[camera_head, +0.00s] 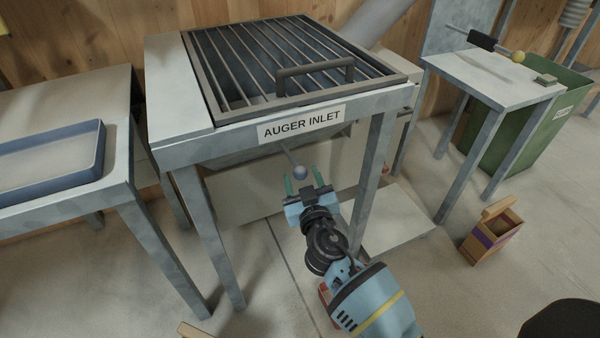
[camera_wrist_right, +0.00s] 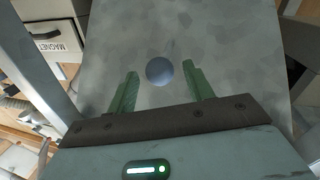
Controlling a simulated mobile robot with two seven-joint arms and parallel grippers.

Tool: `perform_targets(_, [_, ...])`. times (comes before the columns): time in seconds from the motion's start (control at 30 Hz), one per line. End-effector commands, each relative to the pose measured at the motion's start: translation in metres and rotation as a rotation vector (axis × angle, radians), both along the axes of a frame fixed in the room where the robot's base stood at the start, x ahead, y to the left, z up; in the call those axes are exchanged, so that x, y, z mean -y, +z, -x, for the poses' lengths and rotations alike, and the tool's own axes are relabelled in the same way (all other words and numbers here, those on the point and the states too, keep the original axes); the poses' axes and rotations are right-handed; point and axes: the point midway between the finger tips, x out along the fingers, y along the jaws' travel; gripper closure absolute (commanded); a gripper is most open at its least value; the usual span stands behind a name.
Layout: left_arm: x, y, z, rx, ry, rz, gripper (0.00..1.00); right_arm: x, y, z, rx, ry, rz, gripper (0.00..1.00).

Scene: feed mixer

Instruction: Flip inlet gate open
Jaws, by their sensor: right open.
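The auger inlet stand (camera_head: 300,123) has a barred grate (camera_head: 280,65) with a raised handle (camera_head: 315,76) on top. Under its front edge a thin lever ends in a grey-blue ball knob (camera_head: 300,172). The knob also shows in the right wrist view (camera_wrist_right: 159,71), beyond and between the fingers. My right gripper (camera_head: 305,182) is open, its green fingers pointing at the knob; I cannot tell whether they touch it. The right wrist view shows the fingers (camera_wrist_right: 160,88) apart with nothing clamped. The gate itself is not clearly visible. My left gripper is not in view.
A table with a blue tray (camera_head: 50,155) stands at the left. At the right are a small table (camera_head: 495,82) with a yellow-knobbed lever (camera_head: 517,57), a green bin (camera_head: 530,125) and a small wooden box (camera_head: 492,236). The stand's legs (camera_head: 372,180) flank my right arm.

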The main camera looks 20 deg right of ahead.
Motion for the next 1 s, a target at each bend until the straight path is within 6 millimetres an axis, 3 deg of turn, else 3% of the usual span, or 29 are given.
perform_targets(0.2, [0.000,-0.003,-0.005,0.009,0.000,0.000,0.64,0.003,-0.001,-0.021,0.000,0.001,0.000,0.48])
perform_targets(0.57, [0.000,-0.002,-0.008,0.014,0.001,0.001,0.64,0.004,0.000,-0.024,0.000,0.000,0.000,0.48])
perform_targets(0.9, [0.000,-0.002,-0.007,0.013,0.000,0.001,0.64,0.004,0.000,-0.024,-0.001,0.000,0.000,0.93])
perform_targets(1.0, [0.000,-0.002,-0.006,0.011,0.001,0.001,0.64,0.004,0.000,-0.024,-0.001,0.000,0.000,1.00])
